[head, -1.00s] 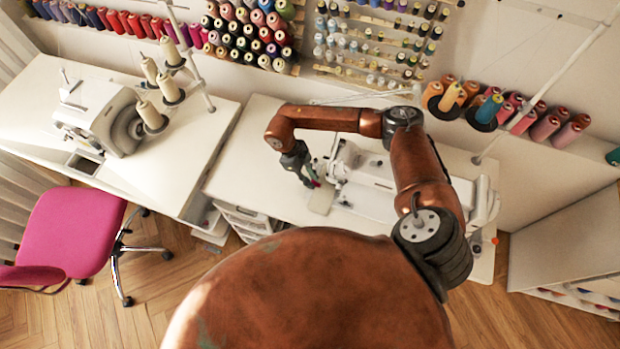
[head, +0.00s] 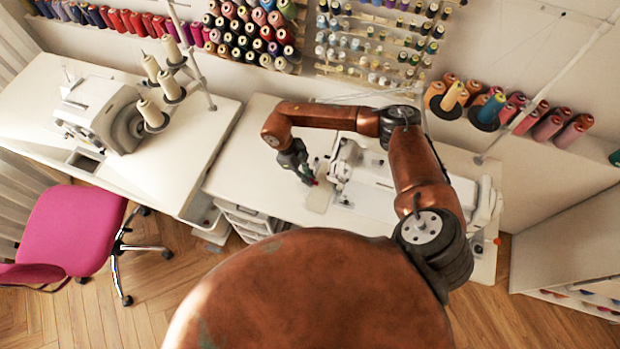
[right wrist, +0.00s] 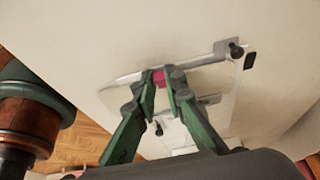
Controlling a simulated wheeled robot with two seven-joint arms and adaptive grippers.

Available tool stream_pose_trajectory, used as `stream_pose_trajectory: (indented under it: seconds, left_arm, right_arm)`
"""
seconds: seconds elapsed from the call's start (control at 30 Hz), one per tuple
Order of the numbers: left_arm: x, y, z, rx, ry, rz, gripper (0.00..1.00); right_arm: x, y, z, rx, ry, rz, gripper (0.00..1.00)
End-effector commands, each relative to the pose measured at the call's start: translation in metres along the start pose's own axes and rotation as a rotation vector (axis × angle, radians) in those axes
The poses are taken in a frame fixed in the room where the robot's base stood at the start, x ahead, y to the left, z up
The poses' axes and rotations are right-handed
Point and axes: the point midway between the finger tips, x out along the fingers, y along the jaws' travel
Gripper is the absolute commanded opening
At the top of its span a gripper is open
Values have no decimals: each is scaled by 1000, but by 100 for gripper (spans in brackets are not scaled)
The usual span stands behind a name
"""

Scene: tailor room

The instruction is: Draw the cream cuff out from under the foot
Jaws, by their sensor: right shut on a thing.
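The cream cuff (head: 318,200) lies flat on the table at the left end of the white sewing machine (head: 372,188). In the right wrist view the cuff (right wrist: 122,98) shows on both sides of my fingertips. My right gripper (head: 313,182) is at the cuff's edge on the machine side. In the right wrist view its green fingers (right wrist: 164,84) are shut on the cuff, with a small pink piece (right wrist: 158,78) between the tips. The foot cannot be made out clearly, so I cannot tell whether the cuff is under it. My left gripper is not in view.
A second machine (head: 100,112) with thread cones stands on the left table. A pink chair (head: 68,228) is in front of it. Thread spools (head: 465,95) line the back wall. The table left of the cuff (head: 250,165) is clear.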

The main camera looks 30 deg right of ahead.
Motion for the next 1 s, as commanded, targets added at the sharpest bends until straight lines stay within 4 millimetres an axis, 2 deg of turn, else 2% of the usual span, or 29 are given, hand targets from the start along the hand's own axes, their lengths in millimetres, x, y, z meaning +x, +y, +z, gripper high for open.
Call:
stream_pose_trajectory:
  seconds: [0.23, 0.63, 1.0]
  left_arm:
    - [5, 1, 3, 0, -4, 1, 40]
    - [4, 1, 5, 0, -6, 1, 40]
    - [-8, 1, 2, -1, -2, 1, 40]
  right_arm:
    - [-3, 0, 8, 0, 0, 0, 0]
    - [-6, 0, 8, 0, -1, -1, 0]
    - [-26, 0, 2, 0, -2, -2, 0]
